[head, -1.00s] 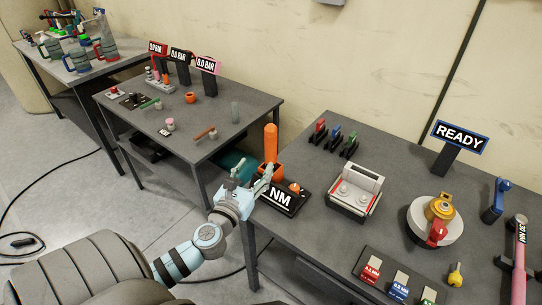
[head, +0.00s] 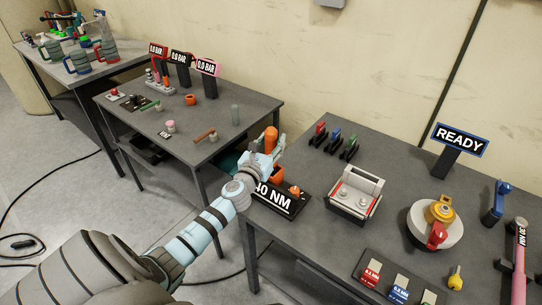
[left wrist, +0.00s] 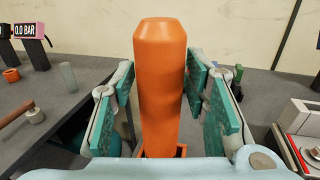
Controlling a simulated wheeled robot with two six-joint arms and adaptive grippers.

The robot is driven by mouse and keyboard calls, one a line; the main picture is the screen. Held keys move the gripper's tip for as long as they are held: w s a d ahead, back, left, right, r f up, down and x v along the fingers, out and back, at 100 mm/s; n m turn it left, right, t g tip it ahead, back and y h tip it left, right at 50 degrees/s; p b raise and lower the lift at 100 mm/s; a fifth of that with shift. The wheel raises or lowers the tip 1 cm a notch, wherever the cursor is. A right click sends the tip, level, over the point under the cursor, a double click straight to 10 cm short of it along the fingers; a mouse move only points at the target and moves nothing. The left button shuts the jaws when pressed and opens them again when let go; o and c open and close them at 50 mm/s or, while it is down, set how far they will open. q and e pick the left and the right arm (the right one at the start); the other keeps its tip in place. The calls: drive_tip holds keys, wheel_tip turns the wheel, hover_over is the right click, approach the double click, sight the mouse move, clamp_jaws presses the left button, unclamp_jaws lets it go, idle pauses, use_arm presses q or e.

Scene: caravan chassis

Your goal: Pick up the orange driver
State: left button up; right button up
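The orange driver (head: 271,139) stands upright in its orange holder at the left end of the near table. In the left wrist view the driver (left wrist: 160,85) fills the middle. My left gripper (head: 262,155) has its fingers on both sides of the driver handle. In the left wrist view the teal pads of my left gripper (left wrist: 160,100) stand spread, with a gap on the left side; the right pad looks very close to the handle. The driver's lower end is hidden. My right gripper is not in view.
A black "40 NM" sign (head: 276,198) sits in front of the holder. A grey and white box (head: 354,193) and small red, blue and green levers (head: 336,140) are to the right. A second table (head: 190,118) with small parts stands to the left, across a gap.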

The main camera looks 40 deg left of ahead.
use_arm(q)
clamp_jaws()
drive_tip(key=shift+r, duration=0.1)
